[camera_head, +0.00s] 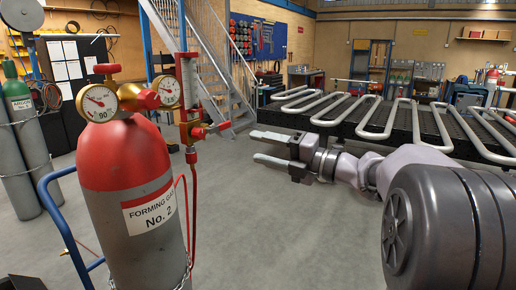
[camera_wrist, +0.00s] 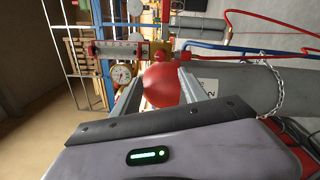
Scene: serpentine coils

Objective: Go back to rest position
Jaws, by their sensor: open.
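My gripper (camera_head: 256,146) is open and empty in the head view, its two grey fingers pointing left. It is to the right of the forming gas cylinder (camera_head: 128,195), apart from it in the picture. The cylinder has a red top, a grey body, two round gauges and a red-fitted flow tube (camera_head: 188,85). In the wrist view my open fingers frame the red cylinder top (camera_wrist: 162,84) from either side, with nothing between them that I can see held. The cylinder appears sideways there.
Serpentine coils (camera_head: 432,125) lie on a black rack (camera_head: 385,137) at the right, behind my arm. A blue trolley frame (camera_head: 56,215) and chain surround the cylinder. Grey-green cylinders (camera_head: 20,130) stand at far left. Metal stairs (camera_head: 205,60) rise behind. Grey floor (camera_head: 285,230) is open in front.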

